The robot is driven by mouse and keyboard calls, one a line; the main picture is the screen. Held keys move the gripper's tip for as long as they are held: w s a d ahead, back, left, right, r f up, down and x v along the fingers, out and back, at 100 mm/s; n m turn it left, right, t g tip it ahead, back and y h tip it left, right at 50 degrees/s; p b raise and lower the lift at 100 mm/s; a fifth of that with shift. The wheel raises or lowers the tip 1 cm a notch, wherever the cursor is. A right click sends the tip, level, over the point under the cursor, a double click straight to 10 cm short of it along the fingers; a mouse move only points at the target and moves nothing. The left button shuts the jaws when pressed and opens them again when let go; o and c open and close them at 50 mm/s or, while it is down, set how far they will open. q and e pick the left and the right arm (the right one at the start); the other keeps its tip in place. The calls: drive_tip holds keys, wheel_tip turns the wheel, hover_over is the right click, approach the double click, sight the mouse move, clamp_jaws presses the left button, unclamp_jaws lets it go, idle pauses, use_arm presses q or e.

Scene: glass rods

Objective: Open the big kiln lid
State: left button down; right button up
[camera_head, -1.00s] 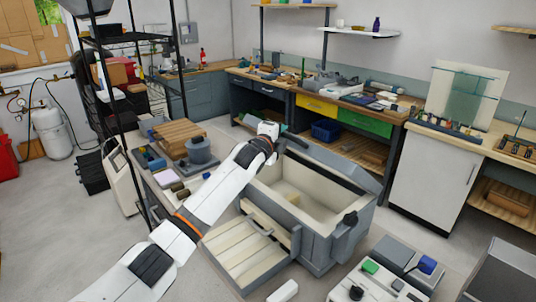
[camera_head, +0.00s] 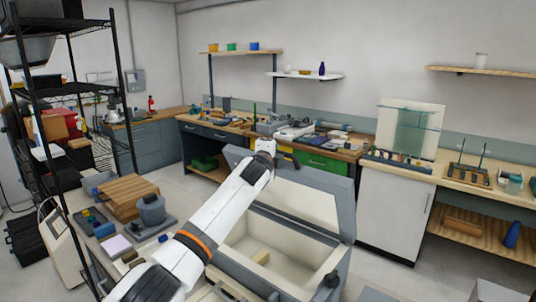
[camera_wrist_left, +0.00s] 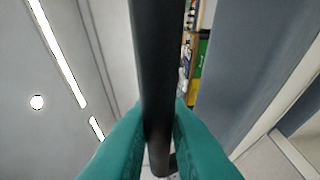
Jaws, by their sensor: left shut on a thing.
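The big kiln (camera_head: 335,291) is a grey box with a cream interior, in the lower middle of the head view. Its lid (camera_head: 347,208) is grey with a cream inner face and stands raised at the back of the kiln. My left gripper (camera_head: 266,148) is at the lid's top edge, shut on the black lid handle (camera_head: 287,160). In the left wrist view the black handle bar (camera_wrist_left: 152,60) runs between the teal fingers of my left gripper (camera_wrist_left: 158,125). The grey lid surface (camera_wrist_left: 245,70) shows beside it. My right gripper is not in view.
A grey pot (camera_head: 151,208) and wooden boards (camera_head: 125,195) stand to the left. A black shelf rack (camera_head: 65,110) is further left. A workbench (camera_head: 340,155) runs behind the lid.

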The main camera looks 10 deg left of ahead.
use_arm(q)
drive_tip(key=shift+f, duration=0.1)
drive_tip(key=c, duration=1.4)
unclamp_jaws()
drive_tip(key=shift+s, duration=0.1)
drive_tip(key=s+a+b, duration=0.2)
drive_tip(key=s+b, duration=0.2)
drive_tip(key=s, duration=0.7)
drive_tip(key=shift+s+r, duration=0.3)
drive_tip(key=shift+r, duration=0.05)
